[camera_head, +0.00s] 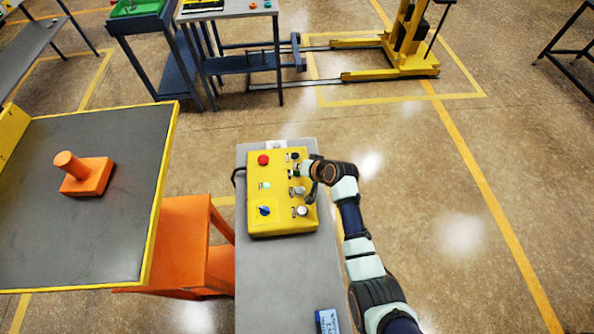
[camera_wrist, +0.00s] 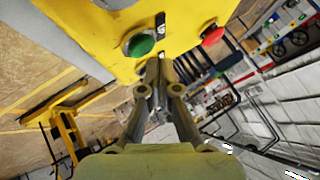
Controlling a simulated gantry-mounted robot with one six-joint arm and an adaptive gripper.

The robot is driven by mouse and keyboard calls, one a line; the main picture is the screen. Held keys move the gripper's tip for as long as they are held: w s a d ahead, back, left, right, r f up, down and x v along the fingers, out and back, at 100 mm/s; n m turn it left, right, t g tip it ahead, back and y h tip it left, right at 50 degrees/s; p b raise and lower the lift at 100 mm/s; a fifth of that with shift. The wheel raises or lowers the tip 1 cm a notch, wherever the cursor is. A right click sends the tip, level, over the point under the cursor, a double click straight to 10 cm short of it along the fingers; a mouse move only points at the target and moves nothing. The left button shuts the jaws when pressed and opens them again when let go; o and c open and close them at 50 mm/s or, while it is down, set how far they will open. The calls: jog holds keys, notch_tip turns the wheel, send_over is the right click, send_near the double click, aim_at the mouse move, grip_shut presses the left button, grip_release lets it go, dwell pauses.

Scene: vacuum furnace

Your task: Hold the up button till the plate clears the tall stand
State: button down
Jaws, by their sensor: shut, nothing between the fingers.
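The yellow control box (camera_head: 258,221) sits on a narrow grey bench and carries several buttons and knobs. My gripper (camera_head: 303,171) is at the box's right side, over its upper right controls. In the wrist view my gripper (camera_wrist: 158,62) is shut and empty, its tips close to a green button (camera_wrist: 140,44); I cannot tell if they touch anything. A red button (camera_wrist: 212,36) is further right. Which control is the up button cannot be read. The dark plate (camera_head: 100,235) with yellow edges is at left. An orange stand (camera_head: 182,245) shows beside its right edge, partly hidden by the plate.
An orange block with an upright peg (camera_head: 88,178) rests on the plate. The grey bench (camera_head: 275,285) has a small blue-and-white device (camera_head: 327,321) at its front end. A yellow lift truck (camera_head: 405,50) and workbenches stand behind. The floor at right is clear.

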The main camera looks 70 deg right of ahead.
aim_at(298, 173)
notch_tip(298, 173, up, 5)
jog(key=p, duration=0.4)
jog(key=shift+r+p, duration=0.1)
jog(key=shift+p, duration=0.3)
dwell(0.7)
